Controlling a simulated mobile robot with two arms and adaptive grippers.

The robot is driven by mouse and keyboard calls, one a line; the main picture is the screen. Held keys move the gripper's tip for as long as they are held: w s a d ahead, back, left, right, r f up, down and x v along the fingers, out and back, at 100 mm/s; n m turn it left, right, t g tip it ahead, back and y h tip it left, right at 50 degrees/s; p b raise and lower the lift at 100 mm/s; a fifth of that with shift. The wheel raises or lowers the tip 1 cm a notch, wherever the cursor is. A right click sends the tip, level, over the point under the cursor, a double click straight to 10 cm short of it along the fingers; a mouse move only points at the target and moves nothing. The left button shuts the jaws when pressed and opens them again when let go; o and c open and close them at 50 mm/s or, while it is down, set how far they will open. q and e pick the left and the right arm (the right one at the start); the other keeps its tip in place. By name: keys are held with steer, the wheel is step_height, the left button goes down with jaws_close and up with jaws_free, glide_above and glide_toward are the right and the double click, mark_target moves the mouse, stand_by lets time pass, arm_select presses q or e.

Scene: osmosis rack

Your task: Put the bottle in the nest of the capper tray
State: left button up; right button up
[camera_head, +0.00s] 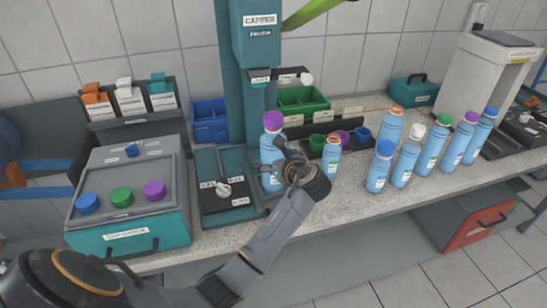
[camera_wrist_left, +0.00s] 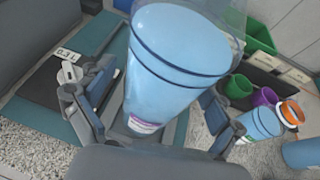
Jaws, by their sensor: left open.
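A blue bottle (camera_head: 268,150) with a purple cap (camera_head: 273,121) stands upright at the right part of the dark capper tray (camera_head: 213,208), beside the teal capper column (camera_head: 238,95). Its base is partly hidden, so I cannot tell how it sits in the nest. My left gripper (camera_head: 284,160) is at the bottle's right side in the head view. In the left wrist view the bottle (camera_wrist_left: 175,65) stands between the spread fingers of the gripper (camera_wrist_left: 152,112), which is open. The tray (camera_wrist_left: 38,85) shows at left there. My right gripper is not in view.
A smaller orange-capped bottle (camera_head: 331,160) stands close to the right of my gripper. Several larger blue bottles (camera_head: 408,157) stand farther right. A teal-and-grey box (camera_head: 125,243) with coloured caps is at left. Blue (camera_head: 208,117) and green bins (camera_head: 302,98) stand behind.

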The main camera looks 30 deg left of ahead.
arm_select(q)
steer(key=b+v, duration=0.1)
steer(key=v, duration=1.1)
steer(key=shift+r, duration=0.2)
